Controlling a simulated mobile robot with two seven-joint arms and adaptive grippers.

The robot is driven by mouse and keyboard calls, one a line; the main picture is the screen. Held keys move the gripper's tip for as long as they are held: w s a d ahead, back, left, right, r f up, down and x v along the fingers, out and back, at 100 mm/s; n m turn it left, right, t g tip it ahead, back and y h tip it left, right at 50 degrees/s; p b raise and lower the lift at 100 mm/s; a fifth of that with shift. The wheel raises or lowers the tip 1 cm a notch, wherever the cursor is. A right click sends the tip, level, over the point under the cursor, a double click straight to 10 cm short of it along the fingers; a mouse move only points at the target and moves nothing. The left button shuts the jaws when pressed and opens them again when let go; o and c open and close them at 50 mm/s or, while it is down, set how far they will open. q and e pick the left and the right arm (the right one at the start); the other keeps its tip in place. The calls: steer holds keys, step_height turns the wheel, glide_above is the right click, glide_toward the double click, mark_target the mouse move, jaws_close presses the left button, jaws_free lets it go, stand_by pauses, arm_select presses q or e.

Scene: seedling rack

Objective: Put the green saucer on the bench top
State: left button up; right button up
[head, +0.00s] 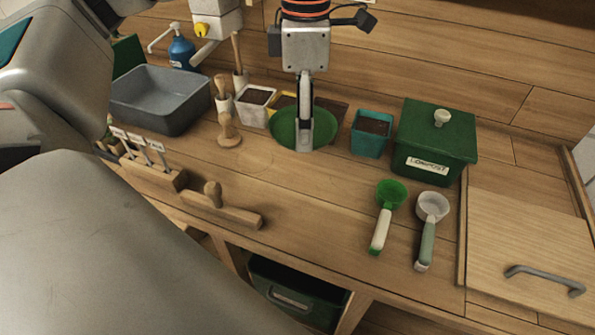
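The green saucer (284,127) is round and shallow, at the back middle of the wooden bench top (330,185). My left gripper (304,147) points straight down from the top of the view, in front of the saucer. Its fingers show edge-on as one narrow strip crossing the saucer's middle, with the tips at its near rim. The near finger hides the other, so I cannot tell whether they are closed on the rim. I also cannot tell whether the saucer rests on the bench or is held just above it. My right gripper is not in view.
A soil tray lies behind the saucer. A teal pot (369,143) and green compost box (432,145) stand right, a white pot (253,104) and wooden dibber (229,133) left. A grey basin (160,112) is farther left. Two scoops lie front right. The middle front bench is clear.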

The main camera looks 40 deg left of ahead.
arm_select(q)
step_height(320, 180, down, 7)
steer(key=b, duration=0.1)
glide_above(302, 193)
step_height(302, 193, down, 5)
steer(key=shift+s+f, duration=0.1)
steer(key=shift+f+b, duration=0.3)
steer(key=shift+f, duration=2.45)
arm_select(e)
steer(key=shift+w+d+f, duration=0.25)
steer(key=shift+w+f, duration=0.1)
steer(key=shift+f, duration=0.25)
arm_select(q)
steer(key=shift+f, duration=0.1)
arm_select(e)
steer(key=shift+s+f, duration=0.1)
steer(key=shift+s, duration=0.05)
arm_select(q)
steer(key=o, duration=0.9)
steer(key=shift+o, duration=0.2)
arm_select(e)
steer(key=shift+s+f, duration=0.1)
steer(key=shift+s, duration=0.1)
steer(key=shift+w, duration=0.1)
